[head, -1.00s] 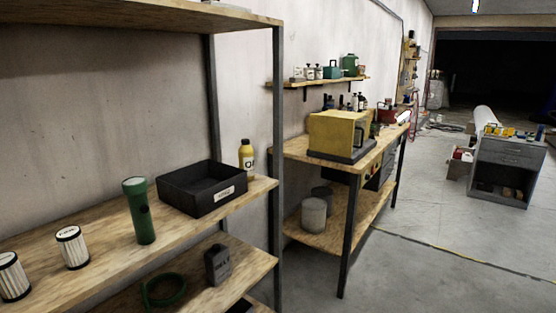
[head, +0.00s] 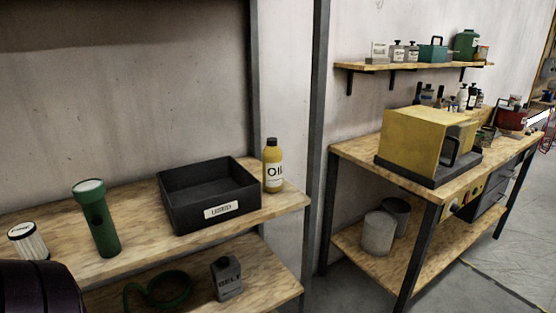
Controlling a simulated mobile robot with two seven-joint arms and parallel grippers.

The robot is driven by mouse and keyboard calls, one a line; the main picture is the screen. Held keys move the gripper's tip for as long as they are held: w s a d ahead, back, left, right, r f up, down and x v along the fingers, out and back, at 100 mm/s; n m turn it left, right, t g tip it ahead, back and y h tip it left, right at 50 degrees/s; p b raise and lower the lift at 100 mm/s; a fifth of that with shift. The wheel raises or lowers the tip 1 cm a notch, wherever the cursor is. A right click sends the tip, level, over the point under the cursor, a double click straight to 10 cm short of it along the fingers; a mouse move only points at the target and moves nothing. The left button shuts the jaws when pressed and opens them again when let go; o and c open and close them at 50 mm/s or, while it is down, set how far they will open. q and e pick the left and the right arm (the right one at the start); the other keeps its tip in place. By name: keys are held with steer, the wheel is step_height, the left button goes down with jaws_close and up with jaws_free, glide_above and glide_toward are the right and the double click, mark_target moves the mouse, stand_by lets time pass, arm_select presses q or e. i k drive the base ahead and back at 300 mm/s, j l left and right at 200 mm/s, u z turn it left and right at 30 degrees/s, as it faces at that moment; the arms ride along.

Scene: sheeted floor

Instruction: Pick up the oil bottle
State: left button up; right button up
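The oil bottle (head: 273,166) is yellow with a dark cap and a white label reading "OIL". It stands upright at the right end of the wooden shelf (head: 128,262), just right of a black tray. Neither of my grippers shows in the head view. A dark rounded part (head: 38,290) at the lower left corner may be part of my own arm; no fingers show on it.
The black tray (head: 215,214) labelled "USED", a green flashlight (head: 98,222) and a white filter (head: 27,242) share the shelf. A grey metal post (head: 315,130) rises right of the bottle.

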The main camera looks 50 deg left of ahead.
mark_target(272, 155)
steer(key=i+u, duration=0.25)
steer(key=u, duration=0.15)
steer(key=i+u, duration=0.2)
steer(key=u, duration=0.2)
steer(key=i+l+u, duration=0.15)
steer(key=u, duration=0.25)
steer(key=i, duration=0.05)
